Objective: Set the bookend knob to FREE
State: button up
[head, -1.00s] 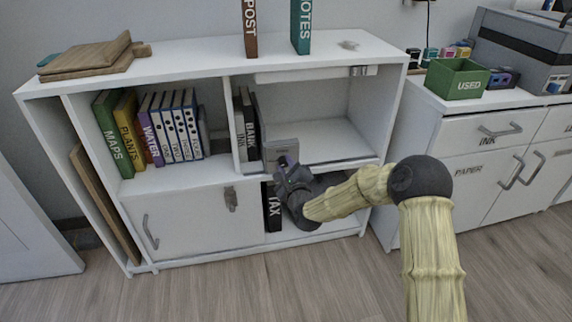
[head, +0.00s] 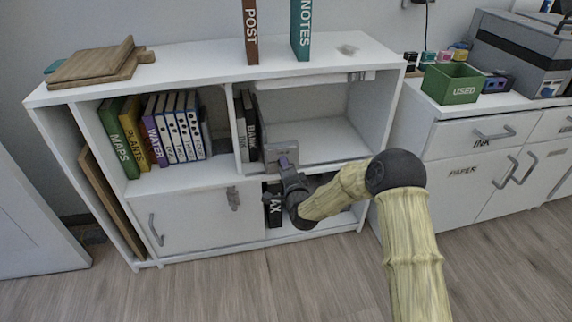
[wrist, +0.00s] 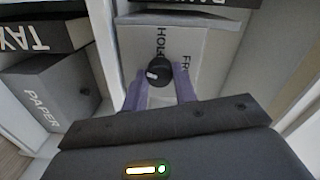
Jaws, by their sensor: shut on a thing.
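The bookend (head: 283,154) is a grey block at the front of the shelf, beside the upright BANK book (head: 250,132). In the wrist view its grey face (wrist: 138,38) carries two dark labels, one partly hidden and one starting with FR. A round black knob (wrist: 158,72) with a small white mark sits on that face. The mark shows on the left part of the knob. My gripper (wrist: 160,88) has its purple fingers on both sides of the knob, shut on it. In the head view my gripper (head: 288,168) reaches the bookend and hides the knob.
The TAX book (head: 273,205) stands in the lower compartment below my gripper. The shelf bay (head: 312,135) right of the bookend is empty. White walls and shelf edges are close around the gripper.

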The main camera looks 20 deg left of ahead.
jog(key=m+p, duration=0.2)
jog(key=m, duration=0.8)
jog(key=m+t+p, duration=0.1)
jog(key=m+p, duration=0.2)
jog(key=m, duration=0.8)
jog(key=m+p, duration=0.3)
jog(key=m, duration=0.8)
jog(key=shift+f, duration=0.25)
dwell(0.5)
dwell(0.4)
jog(key=o, duration=1)
jog(key=shift+r, duration=0.1)
